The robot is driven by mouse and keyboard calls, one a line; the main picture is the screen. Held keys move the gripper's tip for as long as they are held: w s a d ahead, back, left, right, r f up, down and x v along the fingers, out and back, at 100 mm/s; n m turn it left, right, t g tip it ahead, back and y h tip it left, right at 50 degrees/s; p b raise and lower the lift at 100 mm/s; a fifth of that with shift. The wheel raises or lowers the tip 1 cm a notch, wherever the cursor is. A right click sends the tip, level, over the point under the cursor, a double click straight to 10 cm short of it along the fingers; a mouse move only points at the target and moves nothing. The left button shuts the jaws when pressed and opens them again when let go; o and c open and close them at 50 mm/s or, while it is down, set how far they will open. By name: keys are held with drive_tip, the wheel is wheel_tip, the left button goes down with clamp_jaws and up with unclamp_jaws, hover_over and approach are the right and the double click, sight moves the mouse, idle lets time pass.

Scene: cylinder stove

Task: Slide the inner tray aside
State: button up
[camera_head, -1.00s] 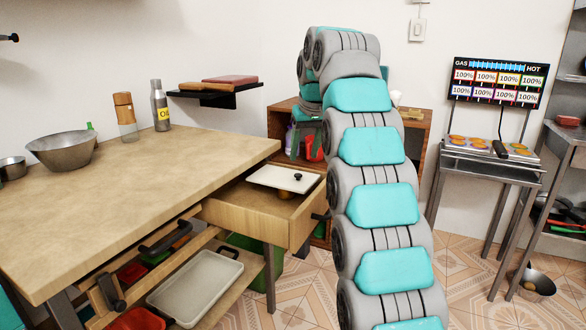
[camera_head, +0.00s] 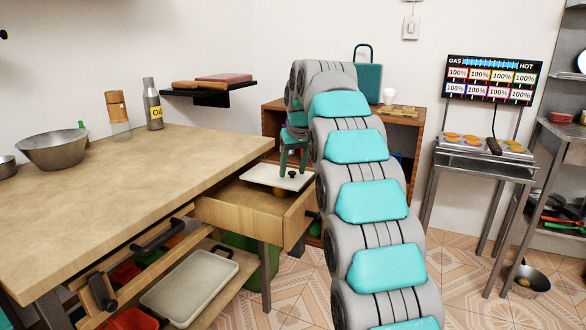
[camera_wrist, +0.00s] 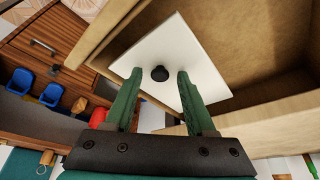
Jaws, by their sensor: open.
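The inner tray (camera_head: 262,174) is a flat white panel with a small dark knob (camera_wrist: 160,73). It lies across the top of the open wooden drawer (camera_head: 240,208) under the table's right end. In the wrist view the white panel (camera_wrist: 172,45) covers part of the drawer, and the drawer's bare floor (camera_wrist: 245,50) shows to its right. My gripper (camera_wrist: 157,76) is open, with its green fingers on either side of the knob. Whether the fingers touch the knob or panel cannot be told. In the head view my gripper (camera_head: 291,166) is over the panel.
The wooden table (camera_head: 120,180) stands left of the drawer, with a metal bowl (camera_head: 53,150) and bottles on it. A lower open drawer (camera_head: 150,255) and a pale tray (camera_head: 190,285) lie below. A wooden cabinet (camera_head: 415,135) stands behind my arm.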

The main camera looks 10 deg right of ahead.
clamp_jaws()
idle(0.5)
idle(1.0)
